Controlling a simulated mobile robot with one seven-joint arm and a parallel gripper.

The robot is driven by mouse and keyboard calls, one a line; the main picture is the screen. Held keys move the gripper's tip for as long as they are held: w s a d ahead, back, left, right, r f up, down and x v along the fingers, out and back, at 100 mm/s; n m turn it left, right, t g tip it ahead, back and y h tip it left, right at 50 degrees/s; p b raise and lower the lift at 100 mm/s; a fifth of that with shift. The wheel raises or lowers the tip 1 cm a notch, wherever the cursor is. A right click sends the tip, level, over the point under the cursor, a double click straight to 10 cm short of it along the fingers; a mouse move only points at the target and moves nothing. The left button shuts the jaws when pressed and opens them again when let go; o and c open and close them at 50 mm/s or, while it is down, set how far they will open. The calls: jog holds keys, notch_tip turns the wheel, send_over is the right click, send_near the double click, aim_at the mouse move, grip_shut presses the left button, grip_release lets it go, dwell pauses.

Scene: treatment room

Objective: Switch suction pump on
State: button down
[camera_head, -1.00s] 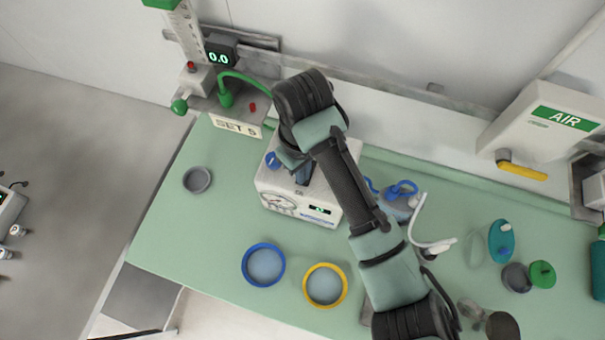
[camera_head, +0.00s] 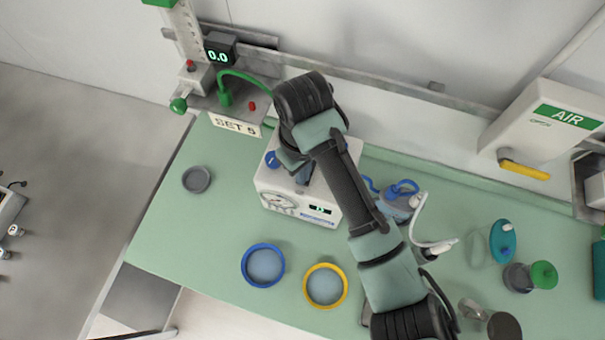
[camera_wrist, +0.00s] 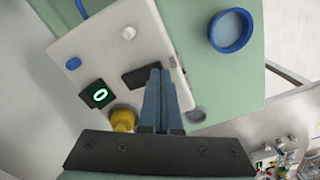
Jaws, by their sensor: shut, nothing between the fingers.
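The suction pump is a white box (camera_head: 333,212) with a round gauge and a small green-lit display on its front. It stands on the green worktop, partly hidden under my arm in the head view. In the wrist view its white top (camera_wrist: 100,42) carries a black rectangular switch-like part (camera_wrist: 140,75), and a lit display (camera_wrist: 98,94) reads 0. My gripper (camera_wrist: 157,72) is shut and empty, pointing down at the pump top. Its tips are right beside the black part and overlap its edge; I cannot tell whether they touch.
A blue-rimmed dish (camera_head: 248,276) and a yellow-rimmed dish (camera_head: 309,296) lie in front of the pump, a grey dish (camera_head: 187,187) to its left. A yellow knob (camera_wrist: 122,119) is close by my fingers.

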jog(key=shift+f+b, duration=0.3)
jog(key=shift+f, duration=0.15)
notch_tip(320, 180, up, 7)
jog(key=p, duration=0.6)
jog(key=shift+r+p, duration=0.1)
jog(key=shift+p, duration=0.25)
dwell(0.5)
